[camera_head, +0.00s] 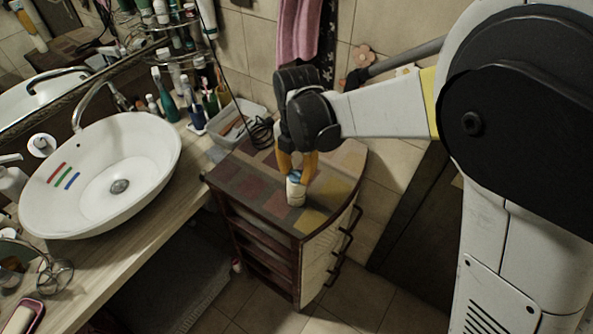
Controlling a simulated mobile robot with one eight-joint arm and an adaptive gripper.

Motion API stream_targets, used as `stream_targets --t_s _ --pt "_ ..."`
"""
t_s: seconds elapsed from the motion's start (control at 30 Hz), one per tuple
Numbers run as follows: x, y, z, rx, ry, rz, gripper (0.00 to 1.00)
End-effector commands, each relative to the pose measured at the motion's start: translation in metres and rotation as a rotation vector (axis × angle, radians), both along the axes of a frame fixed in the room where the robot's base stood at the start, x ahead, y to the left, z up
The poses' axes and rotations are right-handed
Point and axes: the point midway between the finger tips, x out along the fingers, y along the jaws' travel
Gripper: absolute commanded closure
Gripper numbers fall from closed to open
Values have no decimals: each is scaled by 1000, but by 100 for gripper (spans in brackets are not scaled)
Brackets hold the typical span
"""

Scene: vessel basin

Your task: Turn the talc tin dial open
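The talc tin (296,193) is a small, pale, upright container with a blue area near its top. It stands on the tiled top of a dark wooden cabinet (240,190). My gripper (297,174) points down from above, with its orange fingers spread apart around the tin's upper end. The fingers and wrist hide part of the top, so the dial's setting does not show. I cannot tell whether the fingers press on the tin or only stand beside it.
A plastic bin (238,122) and dark coiled cable (262,132) lie behind the cabinet top. A white basin (100,170) on a wooden counter is at left. Bottles and toothbrushes (195,105) stand behind it. A pink towel (298,30) hangs on the tiled wall. The cabinet's front left top is bare.

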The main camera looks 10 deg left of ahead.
Motion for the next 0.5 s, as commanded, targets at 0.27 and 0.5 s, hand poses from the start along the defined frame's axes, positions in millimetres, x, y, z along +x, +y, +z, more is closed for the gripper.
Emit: stream_targets --t_s 0.27,0.5 --pt "0 0 0 0 0 -5 97" --pt "0 0 0 0 0 -72 97"
